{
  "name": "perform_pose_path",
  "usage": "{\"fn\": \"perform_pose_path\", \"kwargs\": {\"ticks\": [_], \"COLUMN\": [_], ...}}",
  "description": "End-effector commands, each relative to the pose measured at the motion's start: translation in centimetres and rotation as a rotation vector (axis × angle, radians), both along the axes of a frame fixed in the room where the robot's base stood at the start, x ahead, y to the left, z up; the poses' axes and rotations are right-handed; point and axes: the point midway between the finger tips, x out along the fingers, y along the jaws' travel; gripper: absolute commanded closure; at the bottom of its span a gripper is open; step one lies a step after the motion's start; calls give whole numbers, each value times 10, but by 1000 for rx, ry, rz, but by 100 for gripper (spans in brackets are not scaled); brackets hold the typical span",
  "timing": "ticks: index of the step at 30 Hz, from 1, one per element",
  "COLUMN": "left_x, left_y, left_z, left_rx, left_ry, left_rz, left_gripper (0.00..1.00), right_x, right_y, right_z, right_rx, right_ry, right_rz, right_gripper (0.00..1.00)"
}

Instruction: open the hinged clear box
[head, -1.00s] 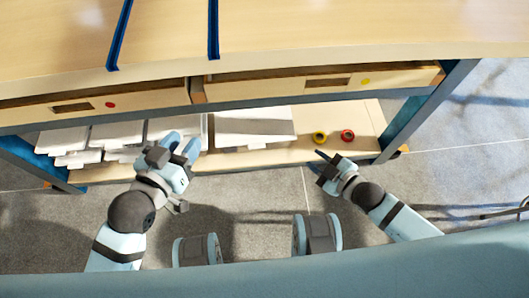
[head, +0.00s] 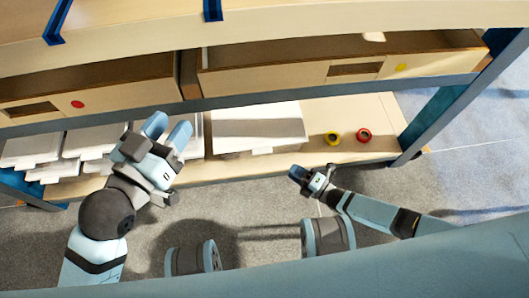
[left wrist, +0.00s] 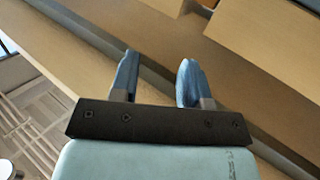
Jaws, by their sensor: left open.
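I cannot make out a hinged clear box in either view. My left gripper (head: 167,128) is open and empty, in front of the workbench below the left drawer; its two blue fingers also show apart in the left wrist view (left wrist: 157,76), with only bench wood and a dark rail beyond. My right gripper (head: 299,175) is at the front edge of the lower shelf, touching nothing that I can see. Its fingers are too small and overlapped to tell their opening.
The workbench has a left drawer (head: 130,87) with a red dot and a right drawer (head: 290,84) with a yellow dot. Grey floor lies in front.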

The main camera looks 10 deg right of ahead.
Motion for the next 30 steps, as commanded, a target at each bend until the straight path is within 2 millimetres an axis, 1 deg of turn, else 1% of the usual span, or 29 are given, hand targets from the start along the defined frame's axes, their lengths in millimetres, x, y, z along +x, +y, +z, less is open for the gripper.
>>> {"fn": "perform_pose_path", "kwargs": {"ticks": [1, 9, 15, 18, 21, 30], "left_x": [2, 11, 16, 18, 20, 19], "left_y": [1, 7, 11, 12, 12, 13], "left_z": [-2, -2, -1, 1, 3, 6], "left_rx": [9, 75, 122, 135, 141, 151], "left_ry": [-16, -133, -210, -236, -254, -267], "left_rz": [0, 6, 10, 14, 16, 12], "left_gripper": [57, 57, 57, 57, 57, 57], "right_x": [8, 48, 72, 80, 83, 85], "right_y": [8, 49, 74, 81, 85, 87], "right_z": [-1, -3, -2, -1, -1, 1], "right_rx": [2, 3, 1, 1, 2, 1], "right_ry": [-4, -1, 0, 1, 2, 3], "right_rz": [2, 1, 1, 0, 0, -1], "right_gripper": [69, 69, 69, 69, 69, 69]}}
